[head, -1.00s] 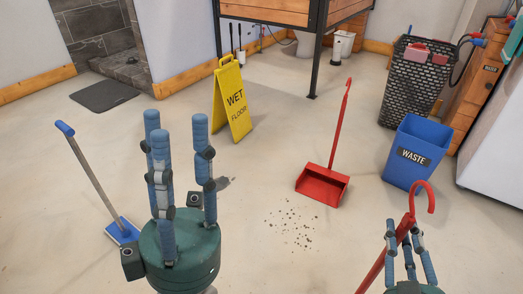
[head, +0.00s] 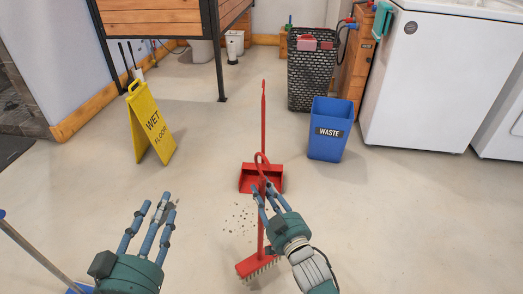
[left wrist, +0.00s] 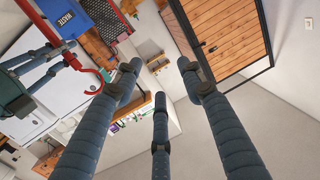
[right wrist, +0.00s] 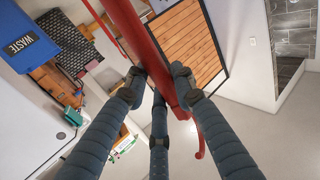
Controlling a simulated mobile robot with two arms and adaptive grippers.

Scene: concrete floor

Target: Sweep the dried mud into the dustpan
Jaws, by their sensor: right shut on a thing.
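The dried mud (head: 238,219) is a scatter of small dark crumbs on the floor in the head view. The red dustpan (head: 246,180) with its long upright handle stands just beyond the mud. My right gripper (head: 270,198) is shut on the red broom (head: 259,262), whose bristled head is at the floor, nearer to me than the mud. The broom's red handle (right wrist: 147,45) passes between the fingers in the right wrist view. My left gripper (head: 160,212) is open and empty, left of the mud; its spread fingers also show in the left wrist view (left wrist: 160,85).
A yellow wet floor sign (head: 150,125) stands at the left, and a blue waste bin (head: 331,140) at the right beyond the dustpan. A dark laundry basket (head: 313,75) and white washer (head: 425,85) are behind. A blue-ended mop (head: 35,250) is at lower left.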

